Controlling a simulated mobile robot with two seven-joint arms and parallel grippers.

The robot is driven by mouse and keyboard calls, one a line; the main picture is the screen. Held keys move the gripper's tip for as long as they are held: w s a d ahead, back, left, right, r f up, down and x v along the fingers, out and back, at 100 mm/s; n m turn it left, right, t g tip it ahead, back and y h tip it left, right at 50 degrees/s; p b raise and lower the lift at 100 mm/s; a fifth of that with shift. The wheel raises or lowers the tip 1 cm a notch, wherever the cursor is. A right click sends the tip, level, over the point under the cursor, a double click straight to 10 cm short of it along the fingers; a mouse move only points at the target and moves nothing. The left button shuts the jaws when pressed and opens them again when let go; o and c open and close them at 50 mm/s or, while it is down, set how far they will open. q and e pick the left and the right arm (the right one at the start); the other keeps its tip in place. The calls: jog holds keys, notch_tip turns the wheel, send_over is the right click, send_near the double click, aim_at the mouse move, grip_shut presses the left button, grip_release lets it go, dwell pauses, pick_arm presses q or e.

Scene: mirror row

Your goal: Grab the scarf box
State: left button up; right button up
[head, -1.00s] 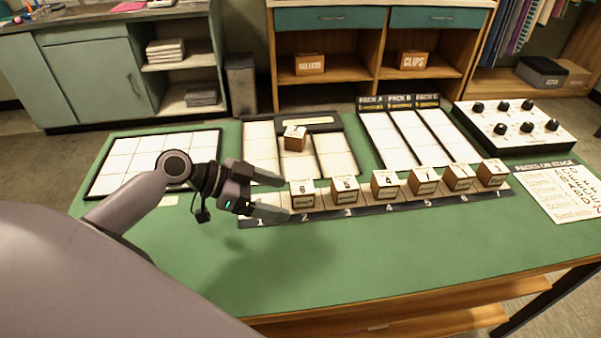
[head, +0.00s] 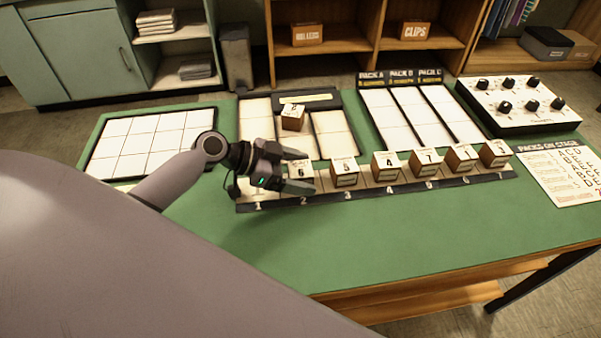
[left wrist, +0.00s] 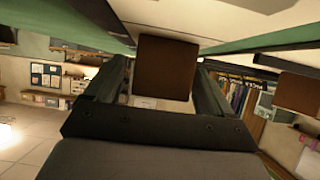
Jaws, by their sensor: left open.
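A row of small brown boxes with white numbered tops stands on the numbered strip (head: 330,199). Their front labels are too small to read, so I cannot tell which is the scarf box. My left gripper (head: 309,172) is open, its fingers on either side of the box marked 6 (head: 299,168) at slot 2. In the left wrist view a brown box (left wrist: 165,65) sits between the open fingers, with a gap visible on each side. Another brown box (left wrist: 298,93) is to the right there. My right gripper is not in view.
More boxes stand close to the right, the nearest marked 5 (head: 344,172). A single box (head: 293,117) sits on the tray behind. A white knob panel (head: 520,105) and a paper sheet (head: 560,175) are at the right. The green table front (head: 330,245) is clear.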

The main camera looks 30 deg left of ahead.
pick_arm(q)
jog(key=shift+w+d+f, duration=0.1)
jog(key=shift+f, duration=0.05)
jog(key=c, duration=1.1)
